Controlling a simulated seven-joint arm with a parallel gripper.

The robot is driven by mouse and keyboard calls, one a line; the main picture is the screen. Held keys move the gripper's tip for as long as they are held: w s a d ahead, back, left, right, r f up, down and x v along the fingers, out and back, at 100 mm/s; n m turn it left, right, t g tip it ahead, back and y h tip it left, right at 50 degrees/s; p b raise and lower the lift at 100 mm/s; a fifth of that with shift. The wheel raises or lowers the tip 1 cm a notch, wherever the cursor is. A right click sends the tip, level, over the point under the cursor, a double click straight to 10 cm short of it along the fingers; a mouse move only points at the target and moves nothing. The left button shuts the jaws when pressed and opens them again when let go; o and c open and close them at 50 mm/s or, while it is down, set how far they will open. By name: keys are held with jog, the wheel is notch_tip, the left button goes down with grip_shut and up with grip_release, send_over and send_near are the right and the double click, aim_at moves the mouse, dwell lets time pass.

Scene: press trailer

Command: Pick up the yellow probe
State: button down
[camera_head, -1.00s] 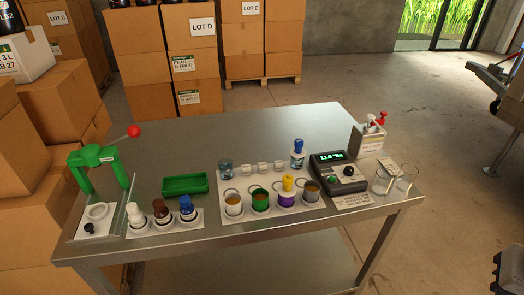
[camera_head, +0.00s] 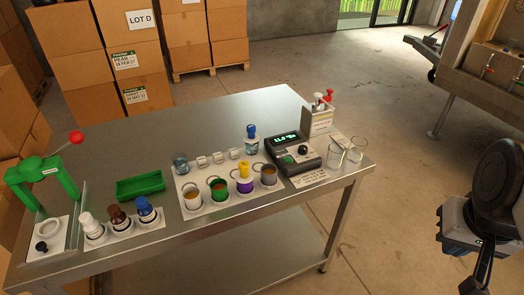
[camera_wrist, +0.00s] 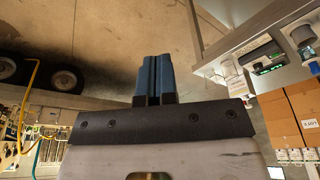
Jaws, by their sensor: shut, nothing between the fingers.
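The yellow probe (camera_head: 244,170) stands upright in the purple-banded cup (camera_head: 244,186) on the white mat, in the head view. A similar blue probe (camera_head: 251,132) stands behind it in a clear container. My gripper (camera_wrist: 154,60) shows in the wrist view with its two blue fingers together and nothing between them. It is away from the table; in the head view only part of my arm (camera_head: 485,215) shows at the right edge, right of the table, and the fingers are not clear there.
The steel table (camera_head: 235,108) also holds a meter (camera_head: 293,155), glass beakers (camera_head: 335,155), a green tray (camera_head: 140,186), several bottles (camera_head: 118,216) and a green press (camera_head: 45,170). Other cups stand beside the purple-banded one. Cardboard boxes (camera_head: 135,60) are stacked behind. The table's back area is bare.

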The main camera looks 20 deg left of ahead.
jog(key=c, duration=1.8)
grip_release()
jog(key=o, duration=1.1)
jog(key=shift+w+a, duration=0.1)
